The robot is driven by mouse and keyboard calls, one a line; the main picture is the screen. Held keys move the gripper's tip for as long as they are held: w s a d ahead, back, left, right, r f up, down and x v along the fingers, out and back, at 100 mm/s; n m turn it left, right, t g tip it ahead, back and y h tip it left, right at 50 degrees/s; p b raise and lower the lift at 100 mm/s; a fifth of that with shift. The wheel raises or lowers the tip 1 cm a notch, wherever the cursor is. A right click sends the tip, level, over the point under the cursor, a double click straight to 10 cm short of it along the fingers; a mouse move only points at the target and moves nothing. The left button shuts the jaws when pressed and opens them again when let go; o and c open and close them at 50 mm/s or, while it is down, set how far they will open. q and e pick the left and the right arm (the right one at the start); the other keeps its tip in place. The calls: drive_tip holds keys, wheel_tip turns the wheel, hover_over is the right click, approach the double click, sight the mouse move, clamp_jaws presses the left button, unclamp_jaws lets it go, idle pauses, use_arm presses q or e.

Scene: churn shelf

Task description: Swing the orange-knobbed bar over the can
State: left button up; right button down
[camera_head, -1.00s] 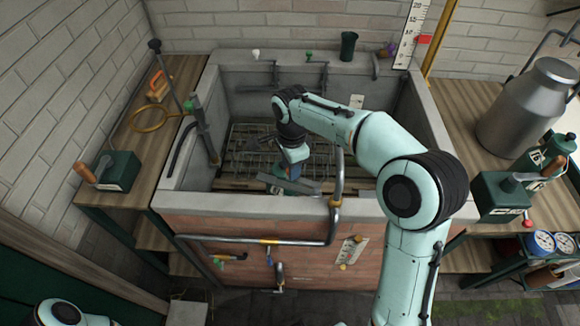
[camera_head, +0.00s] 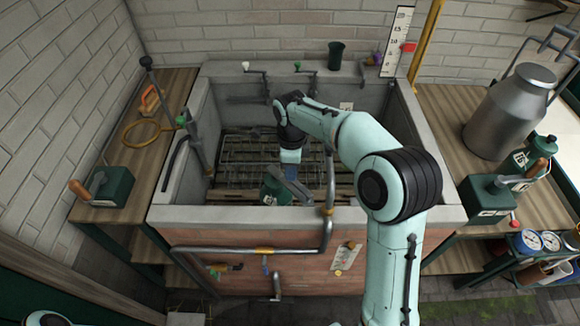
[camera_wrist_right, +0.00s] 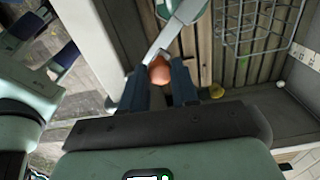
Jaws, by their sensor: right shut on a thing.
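My right gripper (camera_head: 291,172) reaches down into the stone basin from the right. In the right wrist view its two dark fingers (camera_wrist_right: 160,88) are shut on the orange knob (camera_wrist_right: 159,72). A flat pale grey bar (camera_wrist_right: 180,30) runs from the knob up and to the right. The bar also shows in the head view (camera_head: 293,186), slanting beside a green can-like body (camera_head: 272,190) low in the basin. A green rounded part (camera_wrist_right: 196,8) shows at the bar's far end in the right wrist view; whether the bar lies over it is unclear.
The basin's front rim (camera_head: 240,214) and an upright pipe (camera_head: 329,180) stand close to my right arm. A wire rack (camera_wrist_right: 255,25) lies over slats inside the basin. A metal churn (camera_head: 507,110) stands on the right shelf. Green boxes with handles stand on both sides.

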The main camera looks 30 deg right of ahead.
idle(0.3)
drive_tip(key=c, duration=0.8)
unclamp_jaws()
drive_tip(key=shift+d, duration=0.1)
drive_tip(key=shift+c, duration=0.2)
drive_tip(key=shift+r, duration=0.1)
use_arm(q)
drive_tip(key=w+r+p, duration=0.2)
drive_tip(key=r, duration=0.1)
drive_tip(key=shift+w, duration=0.25)
use_arm(e)
wheel_tip(320, 180, up, 13)
drive_tip(key=shift+r, duration=0.15)
use_arm(q)
drive_tip(key=shift+s+f, duration=0.1)
